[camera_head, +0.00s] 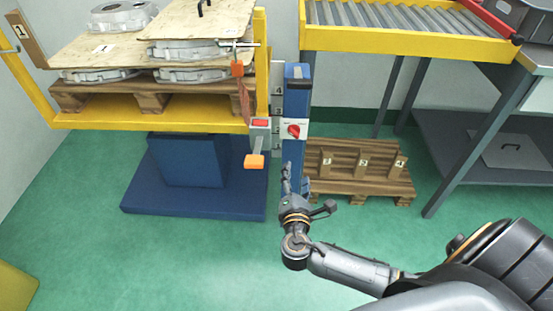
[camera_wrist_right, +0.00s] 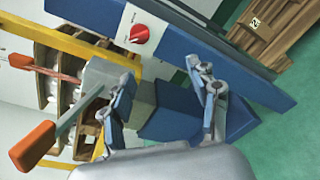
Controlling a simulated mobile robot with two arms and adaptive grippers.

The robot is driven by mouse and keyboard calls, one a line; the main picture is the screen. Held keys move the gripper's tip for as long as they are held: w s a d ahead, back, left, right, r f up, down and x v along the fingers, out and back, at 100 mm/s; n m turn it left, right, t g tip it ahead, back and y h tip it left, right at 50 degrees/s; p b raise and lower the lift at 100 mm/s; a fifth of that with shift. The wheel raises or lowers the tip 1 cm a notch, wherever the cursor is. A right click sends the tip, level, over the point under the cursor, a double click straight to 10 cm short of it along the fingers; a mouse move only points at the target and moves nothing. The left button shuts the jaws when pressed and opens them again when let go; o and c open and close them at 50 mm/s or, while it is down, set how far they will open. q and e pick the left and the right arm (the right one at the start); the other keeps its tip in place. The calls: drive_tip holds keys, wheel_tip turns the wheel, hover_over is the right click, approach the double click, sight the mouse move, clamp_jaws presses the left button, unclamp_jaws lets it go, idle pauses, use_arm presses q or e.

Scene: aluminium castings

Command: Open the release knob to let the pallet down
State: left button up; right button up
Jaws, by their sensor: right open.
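The red release knob (camera_head: 293,131) sits on a white plate on the front of the blue post (camera_head: 297,92). In the right wrist view the knob (camera_wrist_right: 139,34) is near the top, beyond the fingers. My right gripper (camera_head: 297,182) is open and empty, below the knob and apart from it, in front of the post. The wrist view shows its two fingers (camera_wrist_right: 165,95) spread, with nothing between the tips. The wooden pallet (camera_head: 68,98) rests raised on the yellow lift frame (camera_head: 150,118), loaded with castings and plywood sheets. My left gripper is out of view.
An orange-ended lever (camera_head: 254,160) sticks out from a grey box left of the knob, close to my right gripper. A roller conveyor (camera_head: 400,14) and a grey-framed table are at right. Green floor is free in front.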

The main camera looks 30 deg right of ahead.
wheel_tip(320, 180, up, 2)
drive_tip(key=a+r, duration=0.1)
drive_tip(key=b, duration=0.2)
approach(294, 136)
drive_tip(key=x, duration=0.4)
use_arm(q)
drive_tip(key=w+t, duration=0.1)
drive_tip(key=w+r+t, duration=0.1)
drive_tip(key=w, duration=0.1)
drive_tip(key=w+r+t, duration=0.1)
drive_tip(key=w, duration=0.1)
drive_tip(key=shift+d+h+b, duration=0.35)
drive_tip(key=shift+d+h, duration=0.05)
use_arm(e)
drive_tip(key=shift+t, duration=0.4)
drive_tip(key=x, duration=0.5)
drive_tip(key=shift+f, duration=0.15)
drive_tip(key=shift+c, duration=0.5)
drive_tip(key=shift+h, duration=0.4)
drive_tip(key=c, duration=1.1)
